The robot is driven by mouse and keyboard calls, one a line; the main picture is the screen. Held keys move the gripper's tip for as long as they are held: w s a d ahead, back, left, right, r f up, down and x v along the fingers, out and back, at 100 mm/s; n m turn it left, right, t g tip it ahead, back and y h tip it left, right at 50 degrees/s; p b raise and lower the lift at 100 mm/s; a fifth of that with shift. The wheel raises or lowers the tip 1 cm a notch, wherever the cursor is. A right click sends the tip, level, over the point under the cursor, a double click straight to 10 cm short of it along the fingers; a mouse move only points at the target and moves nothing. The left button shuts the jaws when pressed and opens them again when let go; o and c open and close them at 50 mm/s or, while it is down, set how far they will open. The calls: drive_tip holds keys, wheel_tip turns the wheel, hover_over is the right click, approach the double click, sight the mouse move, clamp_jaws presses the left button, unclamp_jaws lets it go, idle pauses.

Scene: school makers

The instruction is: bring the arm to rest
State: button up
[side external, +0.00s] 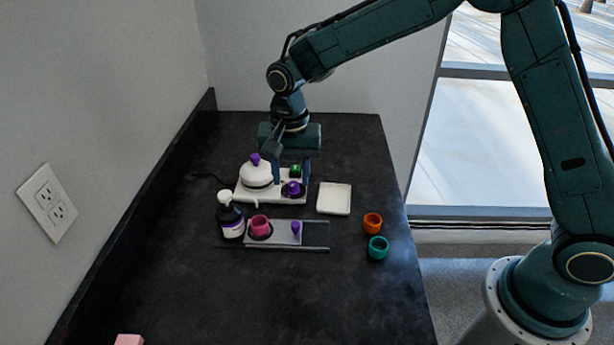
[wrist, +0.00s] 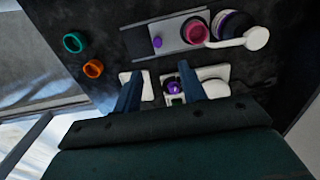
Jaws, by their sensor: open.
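My gripper (side external: 291,172) points down over the white base (side external: 243,192) on the dark counter, its fingers spread. In the wrist view, my gripper (wrist: 159,72) shows two blue fingers wide apart with nothing held between them. A purple knobbed piece (side external: 293,188) sits in a dark ring on the white base, just below the fingers; it also shows between them in the wrist view (wrist: 173,87). A white domed pot (side external: 257,174) with a purple knob stands on the base's left part. A small green piece (side external: 295,171) is behind, partly hidden by the fingers.
A white square tray (side external: 334,198) lies right of the base. Orange (side external: 373,222) and teal (side external: 378,248) cups stand farther right. A pump bottle (side external: 231,219) and a grey plate (side external: 287,233) with a magenta cup (side external: 260,226) are in front. The counter's near part is mostly clear.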

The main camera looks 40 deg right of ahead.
drive_tip(key=shift+r, duration=0.1)
drive_tip(key=s+d+r+n+t, duration=0.35)
drive_tip(key=s+d+r, duration=0.45)
drive_tip(key=s+r, duration=0.45)
drive_tip(key=s+d+r+n+t, duration=0.1)
drive_tip(key=s+d+n, duration=0.1)
drive_tip(key=s, duration=0.6)
drive_tip(key=s+d+r+n+t, duration=0.1)
drive_tip(key=s+d+r+n, duration=0.1)
drive_tip(key=s, duration=0.6)
drive_tip(key=shift+d+r+n, duration=0.15)
drive_tip(key=shift+d+n, duration=0.6)
drive_tip(key=shift+d, duration=0.25)
drive_tip(key=shift+w, duration=0.1)
